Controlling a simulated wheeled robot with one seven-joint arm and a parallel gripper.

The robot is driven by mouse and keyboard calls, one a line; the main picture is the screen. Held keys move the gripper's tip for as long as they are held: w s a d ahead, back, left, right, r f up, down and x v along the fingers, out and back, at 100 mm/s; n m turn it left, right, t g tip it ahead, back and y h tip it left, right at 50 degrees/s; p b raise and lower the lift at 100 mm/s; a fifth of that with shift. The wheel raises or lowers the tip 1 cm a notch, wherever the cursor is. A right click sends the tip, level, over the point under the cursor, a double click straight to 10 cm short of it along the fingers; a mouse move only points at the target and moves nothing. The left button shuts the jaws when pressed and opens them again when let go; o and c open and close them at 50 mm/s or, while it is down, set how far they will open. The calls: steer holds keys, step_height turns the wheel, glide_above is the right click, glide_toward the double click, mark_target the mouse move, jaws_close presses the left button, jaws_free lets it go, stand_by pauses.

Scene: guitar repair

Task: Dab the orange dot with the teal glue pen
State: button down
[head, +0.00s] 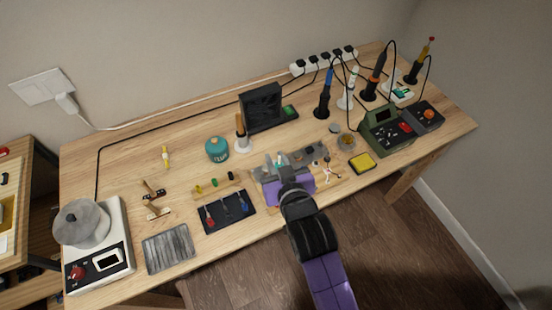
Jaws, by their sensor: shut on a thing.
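My gripper (283,170) reaches in from the front edge over the grey work board in the middle of the bench. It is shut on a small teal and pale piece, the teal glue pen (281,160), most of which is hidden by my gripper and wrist. The pen's tip cannot be made out, nor whether it touches anything. I cannot pick out the orange dot; it is too small or hidden behind my arm. The work board (262,175) lies under and around my gripper.
A teal glue pot (216,148) stands to the left. A dark mat (216,221) with several small tools lies left of my gripper. A yellow tray (362,162) and green soldering station (388,132) are on the right. Several irons stand behind.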

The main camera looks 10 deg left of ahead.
steer(key=shift+r, duration=0.1)
step_height(320, 180, up, 7)
steer(key=p, duration=0.6)
steer(key=shift+d, duration=0.1)
stand_by(0.4)
steer(key=d+r+p, duration=0.1)
steer(key=d+p, duration=0.1)
steer(key=d, duration=0.6)
steer(key=shift+r+p, duration=0.3)
steer(key=shift+r, duration=0.1)
